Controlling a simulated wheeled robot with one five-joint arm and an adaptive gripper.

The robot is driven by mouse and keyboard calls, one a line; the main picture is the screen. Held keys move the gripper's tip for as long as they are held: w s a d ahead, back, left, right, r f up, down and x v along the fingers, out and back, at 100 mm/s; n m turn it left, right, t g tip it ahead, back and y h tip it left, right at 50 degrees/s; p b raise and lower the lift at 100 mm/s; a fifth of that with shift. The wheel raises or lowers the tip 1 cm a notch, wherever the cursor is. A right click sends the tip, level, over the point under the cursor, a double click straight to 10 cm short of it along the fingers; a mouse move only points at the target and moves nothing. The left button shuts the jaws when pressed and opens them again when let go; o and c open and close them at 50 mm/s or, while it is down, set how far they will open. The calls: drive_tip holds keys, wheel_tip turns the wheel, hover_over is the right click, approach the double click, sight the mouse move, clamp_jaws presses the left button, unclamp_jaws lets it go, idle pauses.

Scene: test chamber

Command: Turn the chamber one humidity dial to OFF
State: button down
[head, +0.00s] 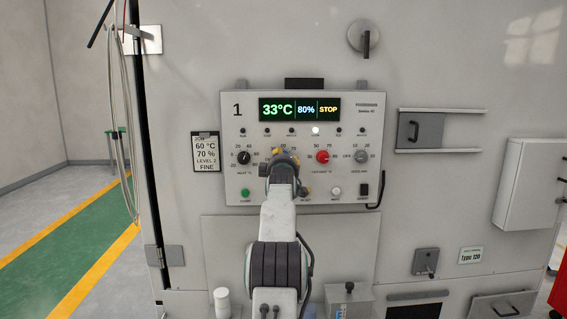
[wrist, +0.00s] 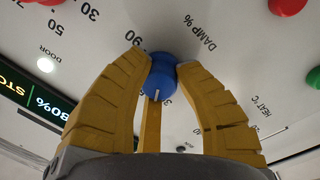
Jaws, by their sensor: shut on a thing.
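The chamber panel (head: 232,190) carries a large "1", and its display (head: 299,109) reads 33°C, 80% and STOP. My gripper (head: 283,158) is at the panel's second dial from the left and hides it in the head view. In the wrist view a blue dial (wrist: 158,72) lettered DAMP % sits between the yellow fingertips of my gripper (wrist: 160,68), which are shut on it. A white mark on the dial points down in that view. No OFF mark of this dial is visible; the fingers cover part of the scale.
A black dial (head: 244,157) is left of my gripper; a red dial (head: 322,156) and a grey dial (head: 362,156) are to its right. Lamps and buttons line the panel. A card (head: 206,152) reading 60 °C, 70 % hangs left of it. A black hook (head: 379,190) juts at lower right.

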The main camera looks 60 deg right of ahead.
drive_tip(key=shift+r, duration=0.15)
drive_tip(key=c, duration=1.4)
unclamp_jaws()
drive_tip(key=o, duration=0.5)
drive_tip(key=shift+d, duration=0.1)
drive_tip(key=shift+f, duration=0.2)
drive_tip(key=shift+v, duration=5.95)
drive_tip(key=shift+o, duration=0.2)
